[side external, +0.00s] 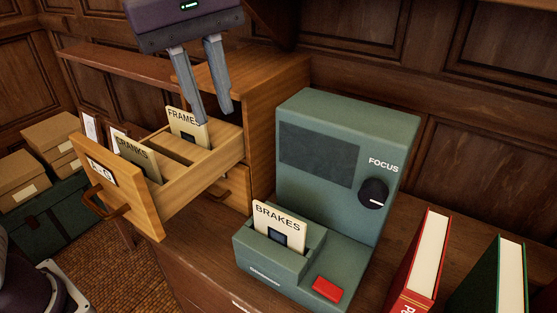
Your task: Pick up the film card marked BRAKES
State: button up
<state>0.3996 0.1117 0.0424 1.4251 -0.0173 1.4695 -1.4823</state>
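The film card marked BRAKES (280,222) stands in the front slot of the grey-green viewer (395,133). It is a cream card with a dark square window, and its lower part is hidden in the slot. My gripper (211,118) is above the open wooden drawer (150,208), up and to the left of the BRAKES card and apart from it. Its two grey fingers point down with a gap between them, and I see nothing held there. The card marked FRAMES (186,127) stands in the drawer just beside the fingers. The card marked CRANKS (135,154) stands nearer the drawer front.
The viewer has a dark screen, a black FOCUS knob (373,193) and a red button (327,289). A red binder (424,255) and a green binder (503,270) stand at the right. Boxes (22,170) sit at the far left. The wooden cabinet rises behind the drawer.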

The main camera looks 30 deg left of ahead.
jog(key=w+d+f+n+g, duration=0.1)
jog(key=w+d+f+n, duration=0.25)
jog(key=d, duration=0.35)
jog(key=n, duration=0.2)
send_near(278, 212)
jog(key=shift+m+y, duration=0.25)
jog(key=shift+y, duration=0.15)
jog(key=f, duration=1.2)
jog(key=shift+w+d, duration=0.15)
jog(key=shift+d, duration=0.25)
jog(key=shift+c, duration=1)
jog(key=shift+c, duration=0.2)
grip_shut()
jog(key=shift+r, duration=0.15)
